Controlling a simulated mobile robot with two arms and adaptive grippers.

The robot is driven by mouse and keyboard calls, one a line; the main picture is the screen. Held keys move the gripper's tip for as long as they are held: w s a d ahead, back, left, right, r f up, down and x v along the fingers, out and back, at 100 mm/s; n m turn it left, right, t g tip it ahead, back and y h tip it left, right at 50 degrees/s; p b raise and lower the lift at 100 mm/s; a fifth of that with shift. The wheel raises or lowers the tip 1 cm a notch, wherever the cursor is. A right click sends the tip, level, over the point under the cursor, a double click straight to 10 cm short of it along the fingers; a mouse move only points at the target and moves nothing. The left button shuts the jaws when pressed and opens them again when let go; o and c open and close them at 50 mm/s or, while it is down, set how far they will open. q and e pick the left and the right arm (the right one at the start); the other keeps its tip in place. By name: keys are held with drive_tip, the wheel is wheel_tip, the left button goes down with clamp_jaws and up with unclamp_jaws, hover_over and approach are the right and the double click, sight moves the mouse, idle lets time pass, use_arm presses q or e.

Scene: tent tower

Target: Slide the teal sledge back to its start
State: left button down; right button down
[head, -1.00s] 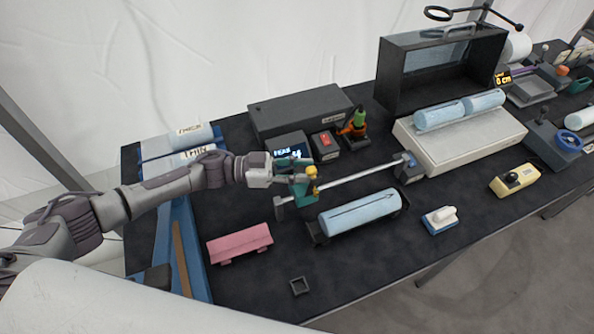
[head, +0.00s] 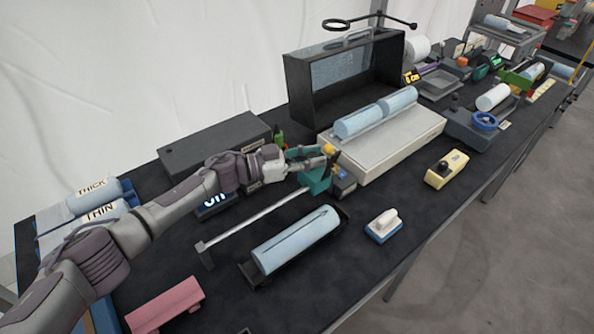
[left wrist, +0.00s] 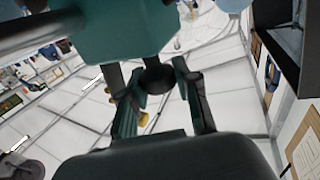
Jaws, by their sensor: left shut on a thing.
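The teal sledge (head: 316,182) sits on the metal rail (head: 258,215), at the rail's far right end, close to the dark end block (head: 344,184). A yellow part (head: 329,149) shows on top of it. My left gripper (head: 322,160) reaches in from the left at the sledge's upper part and is shut on it. In the left wrist view the sledge's teal body (left wrist: 125,35) fills the top, and a dark round knob (left wrist: 156,78) lies between my fingers. The exact contact is partly hidden. My right gripper is not in view.
A blue roll (head: 297,240) in a dark cradle lies in front of the rail. A white base with blue rolls (head: 385,140) stands just beyond the end block. A pink block (head: 165,305) lies front left, a blue-white block (head: 382,225) front right. A dark box (head: 215,145) stands behind.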

use_arm(q)
drive_tip(key=shift+w+d, duration=0.25)
drive_tip(key=shift+d, duration=0.15)
drive_tip(key=shift+r, duration=0.15)
drive_tip(key=c, duration=1.3)
unclamp_jaws()
drive_tip(key=o, duration=0.5)
drive_tip(key=shift+w+d, duration=0.15)
drive_tip(key=shift+d, duration=0.1)
drive_tip(key=shift+a, duration=0.1)
drive_tip(key=a, duration=0.4)
drive_tip(key=s+a, duration=0.1)
drive_tip(key=a, duration=0.2)
drive_tip(key=s+a, duration=0.1)
drive_tip(key=a, duration=0.3)
drive_tip(key=shift+s+a, duration=0.2)
drive_tip(key=shift+a, duration=0.15)
